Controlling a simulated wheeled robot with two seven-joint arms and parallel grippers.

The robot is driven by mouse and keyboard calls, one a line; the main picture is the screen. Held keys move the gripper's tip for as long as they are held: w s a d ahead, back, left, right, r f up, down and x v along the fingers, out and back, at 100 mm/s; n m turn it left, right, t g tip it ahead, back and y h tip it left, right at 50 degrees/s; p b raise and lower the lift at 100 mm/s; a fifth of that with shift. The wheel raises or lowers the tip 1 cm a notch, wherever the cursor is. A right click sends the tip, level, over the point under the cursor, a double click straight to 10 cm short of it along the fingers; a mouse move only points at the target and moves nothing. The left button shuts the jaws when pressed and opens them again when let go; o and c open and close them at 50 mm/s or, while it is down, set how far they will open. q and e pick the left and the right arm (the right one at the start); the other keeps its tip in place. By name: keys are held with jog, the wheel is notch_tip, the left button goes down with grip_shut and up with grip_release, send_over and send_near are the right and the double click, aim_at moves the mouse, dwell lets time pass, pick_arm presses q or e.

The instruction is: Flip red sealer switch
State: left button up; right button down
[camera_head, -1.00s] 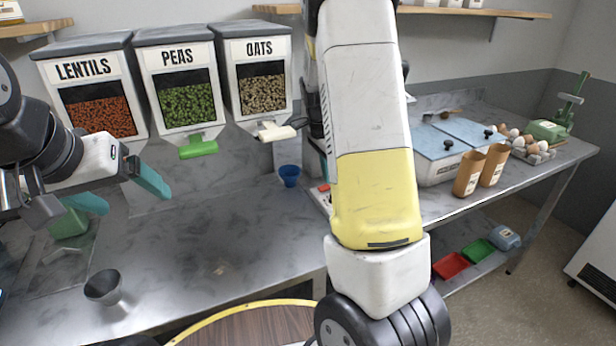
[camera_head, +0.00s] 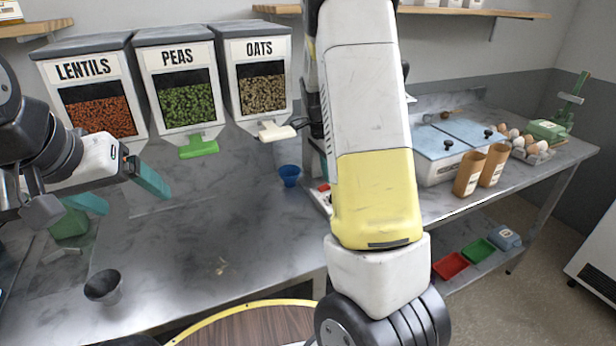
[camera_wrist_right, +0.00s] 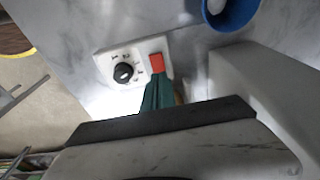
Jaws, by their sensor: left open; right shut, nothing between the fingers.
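The red sealer switch (camera_wrist_right: 157,62) is a small red rocker on a white panel (camera_wrist_right: 108,66), beside a black dial (camera_wrist_right: 123,73) in the right wrist view. My right gripper (camera_wrist_right: 157,84) has its green fingers closed together, with their tips right at the lower edge of the switch. I cannot tell whether they touch it. In the head view a bit of the red switch (camera_head: 324,187) shows left of my right arm, which hides most of the sealer and the right gripper. My left gripper (camera_head: 135,200) is open and empty, with teal fingers apart above the left counter.
A blue cup (camera_head: 289,175) stands just left of the sealer and also shows in the right wrist view (camera_wrist_right: 232,12). Dispensers of lentils, peas (camera_head: 188,105) and oats line the wall. A dark metal funnel (camera_head: 103,287) stands on the left counter. The counter's middle is mostly clear.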

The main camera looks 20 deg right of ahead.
jog(key=shift+f, duration=0.9)
dwell(0.8)
jog(key=shift+r, duration=3.5)
